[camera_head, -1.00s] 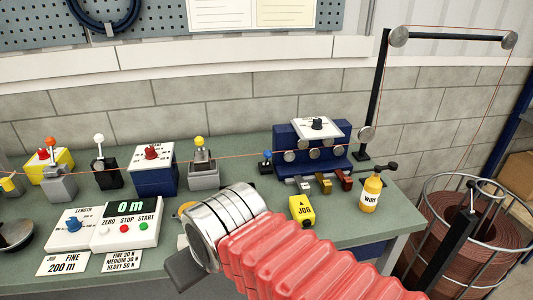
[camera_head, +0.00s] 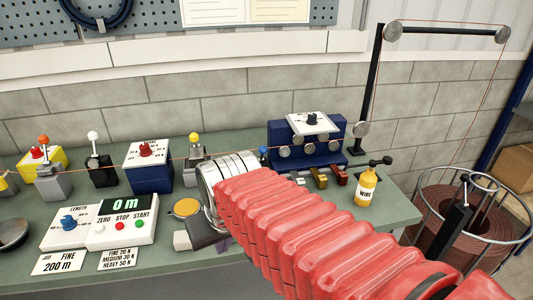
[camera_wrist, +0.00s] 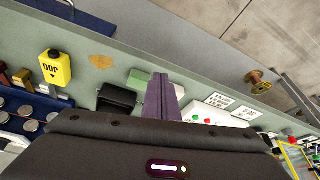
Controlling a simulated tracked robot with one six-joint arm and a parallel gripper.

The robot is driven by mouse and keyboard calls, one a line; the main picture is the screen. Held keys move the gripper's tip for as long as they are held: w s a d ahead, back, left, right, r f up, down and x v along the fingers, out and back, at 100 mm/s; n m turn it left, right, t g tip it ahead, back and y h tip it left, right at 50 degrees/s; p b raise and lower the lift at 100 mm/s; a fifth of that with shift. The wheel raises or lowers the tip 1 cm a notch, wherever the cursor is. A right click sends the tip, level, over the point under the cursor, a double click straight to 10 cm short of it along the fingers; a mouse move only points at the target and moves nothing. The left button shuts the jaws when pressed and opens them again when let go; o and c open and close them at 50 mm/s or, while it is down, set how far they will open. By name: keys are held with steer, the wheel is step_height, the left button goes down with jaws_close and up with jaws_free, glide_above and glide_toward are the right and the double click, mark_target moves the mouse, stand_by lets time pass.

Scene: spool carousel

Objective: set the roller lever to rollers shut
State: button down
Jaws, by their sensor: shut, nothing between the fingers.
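The blue roller unit (camera_head: 278,133) stands at the back right of the bench, with several metal rollers on its front. In the wrist view, part of the roller unit (camera_wrist: 37,104) shows at the left. My gripper (camera_wrist: 163,78) is shut and empty over the bench, apart from the roller unit.
A yellow wire bottle (camera_head: 367,188) stands right of the roller unit. The yellow JOG pendant (camera_wrist: 55,67) lies on the bench. The length counter (camera_head: 122,222) stands at the front left. A thin wire crosses the bench to the guide post (camera_head: 373,90).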

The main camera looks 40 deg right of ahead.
steer(key=w+d+r+n, duration=0.1)
steer(key=w+d+n, duration=0.4)
steer(key=d+n, duration=0.5)
steer(key=w+d+r+n+h, duration=0.1)
steer(key=w+d+n, duration=0.4)
steer(key=d+n, duration=0.5)
steer(key=w+d+r+n+t+h, duration=0.1)
steer(key=w+d+n, duration=0.4)
steer(key=d+n, duration=0.5)
steer(key=shift+w+d+r+n, duration=0.2)
steer(key=shift+d+r+n, duration=0.15)
steer(key=shift+n, duration=1.65)
steer(key=shift+f, duration=0.1)
steer(key=w+d+f, duration=0.4)
steer(key=w+f, duration=0.3)
steer(key=shift+w+f, duration=0.3)
steer(key=shift+w, duration=0.1)
steer(key=shift+d+r, duration=0.15)
steer(key=shift+r, duration=0.05)
